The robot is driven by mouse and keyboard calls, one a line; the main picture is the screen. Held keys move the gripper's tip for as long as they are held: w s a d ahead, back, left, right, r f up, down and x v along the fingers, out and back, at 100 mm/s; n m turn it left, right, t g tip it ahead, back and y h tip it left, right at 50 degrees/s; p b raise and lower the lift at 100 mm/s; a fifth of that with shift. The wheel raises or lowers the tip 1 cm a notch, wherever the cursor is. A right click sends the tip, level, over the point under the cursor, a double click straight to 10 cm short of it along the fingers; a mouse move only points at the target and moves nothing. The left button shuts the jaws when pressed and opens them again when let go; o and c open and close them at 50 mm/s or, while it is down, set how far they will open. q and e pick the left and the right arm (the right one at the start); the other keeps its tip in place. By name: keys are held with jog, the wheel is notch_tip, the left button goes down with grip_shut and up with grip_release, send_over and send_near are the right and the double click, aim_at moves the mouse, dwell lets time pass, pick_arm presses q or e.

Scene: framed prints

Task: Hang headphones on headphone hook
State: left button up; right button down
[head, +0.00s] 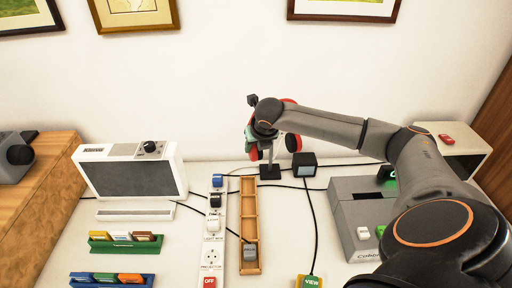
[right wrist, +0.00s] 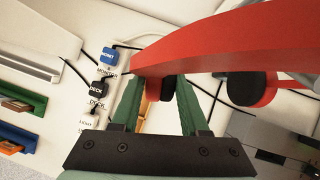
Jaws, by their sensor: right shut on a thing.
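The red headphones (head: 292,142) with dark ear pads are held up near the back wall in the head view. In the right wrist view their red band (right wrist: 230,52) crosses the top of the picture, with one dark-padded cup to the right. My right gripper (right wrist: 160,92) has its green fingers shut on the headphones; it is partly hidden by its own wrist in the head view (head: 252,140). A black stand (head: 270,172), seemingly the headphone hook, stands upright on the table below the headphones. Its top is hidden, so I cannot tell whether the band touches it. My left gripper is not in view.
A white monitor-like box (head: 130,172) stands left, beside a power strip (head: 213,240) with plugs and a wooden tray (head: 249,210). A small black cube (head: 304,165) is right of the stand. A grey box (head: 355,215) sits under my arm. Cables cross the table.

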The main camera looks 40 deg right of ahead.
jog(key=shift+w+d, duration=0.85)
jog(key=shift+w, duration=0.2)
jog(key=shift+x, duration=0.75)
jog(key=shift+w+d+f, duration=0.15)
jog(key=shift+d+f, duration=0.1)
jog(key=shift+f, duration=0.35)
jog(key=shift+c, duration=1.7)
grip_release()
jog(key=shift+f, duration=0.1)
jog(key=v, duration=1.2)
jog(key=shift+r, duration=0.25)
